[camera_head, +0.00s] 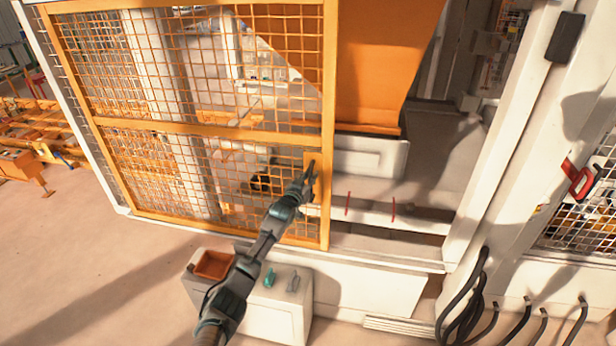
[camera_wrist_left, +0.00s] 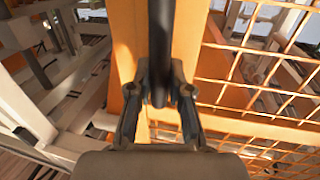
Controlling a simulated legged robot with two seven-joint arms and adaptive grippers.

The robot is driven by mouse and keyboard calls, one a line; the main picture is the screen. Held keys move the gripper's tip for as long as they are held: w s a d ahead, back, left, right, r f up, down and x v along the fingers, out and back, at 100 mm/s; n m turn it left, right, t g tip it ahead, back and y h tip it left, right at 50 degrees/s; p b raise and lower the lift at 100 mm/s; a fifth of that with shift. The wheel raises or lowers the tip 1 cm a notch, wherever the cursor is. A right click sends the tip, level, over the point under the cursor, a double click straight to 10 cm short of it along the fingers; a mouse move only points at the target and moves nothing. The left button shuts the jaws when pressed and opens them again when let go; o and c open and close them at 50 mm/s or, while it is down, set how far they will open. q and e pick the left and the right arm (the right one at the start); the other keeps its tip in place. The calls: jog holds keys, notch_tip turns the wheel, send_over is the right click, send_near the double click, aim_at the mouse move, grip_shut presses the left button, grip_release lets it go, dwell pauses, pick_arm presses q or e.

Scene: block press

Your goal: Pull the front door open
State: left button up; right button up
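The front door (camera_head: 222,131) is an orange frame with wire mesh. It stands partly across the machine front, with a wide opening between its right edge and the white post. My left gripper (camera_head: 309,178) is at the door's right upright, at mid height. In the left wrist view, a dark bar handle (camera_wrist_left: 161,35) runs down in front of the orange upright (camera_wrist_left: 190,45). My left gripper's fingers (camera_wrist_left: 160,88) lie on both sides of the handle, close against it, and look shut on it. My right gripper is not in view.
A white cabinet (camera_head: 275,318) with an orange-brown bin (camera_head: 213,264) and small levers stands below the door, under my left arm. A white post (camera_head: 515,130) with a red handle (camera_head: 578,178) and black cables (camera_head: 470,300) are at the right.

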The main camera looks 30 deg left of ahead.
pick_arm(q)
jog(key=o, duration=0.3)
jog(key=shift+s+a+r, duration=0.1)
jog(key=shift+s+a, duration=0.05)
jog(key=shift+a, duration=0.25)
jog(key=shift+o, duration=0.2)
jog(key=a, duration=0.2)
jog(key=shift+s+a+f, duration=0.25)
jog(key=shift+a+f, duration=0.05)
jog(key=shift+a, duration=0.1)
jog(key=s+d, duration=0.2)
jog(key=s, duration=0.9)
jog(key=shift+s, duration=0.25)
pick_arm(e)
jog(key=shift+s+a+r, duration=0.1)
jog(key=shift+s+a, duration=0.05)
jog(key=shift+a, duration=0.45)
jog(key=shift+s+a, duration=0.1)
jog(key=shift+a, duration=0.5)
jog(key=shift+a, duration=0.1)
